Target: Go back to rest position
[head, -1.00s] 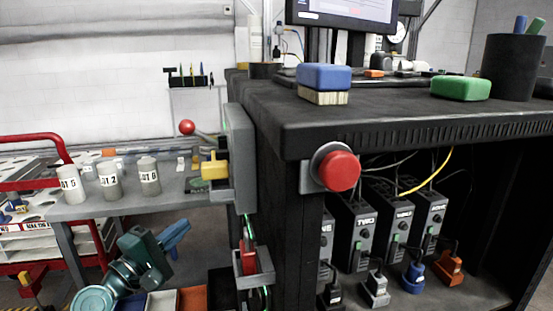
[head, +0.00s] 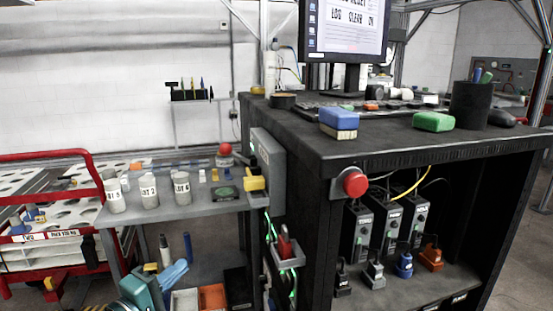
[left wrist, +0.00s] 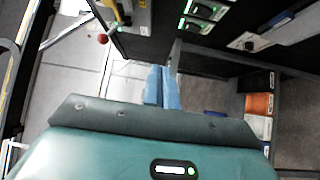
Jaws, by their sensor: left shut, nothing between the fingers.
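My left gripper (head: 175,272) shows low in the head view, in front of the shelf unit on the left. Its blue fingers are together with nothing between them. They also show closed in the left wrist view (left wrist: 162,86), pointing away from the teal wrist body. The fingers appear apart from the things around them. My right gripper is in neither view.
A grey shelf (head: 215,205) holds several labelled cups, with a white bin (head: 184,300) and an orange bin (head: 212,297) below. A black bench (head: 300,140) with a red button (head: 355,184) stands right. A red-railed cart (head: 45,157) stands left.

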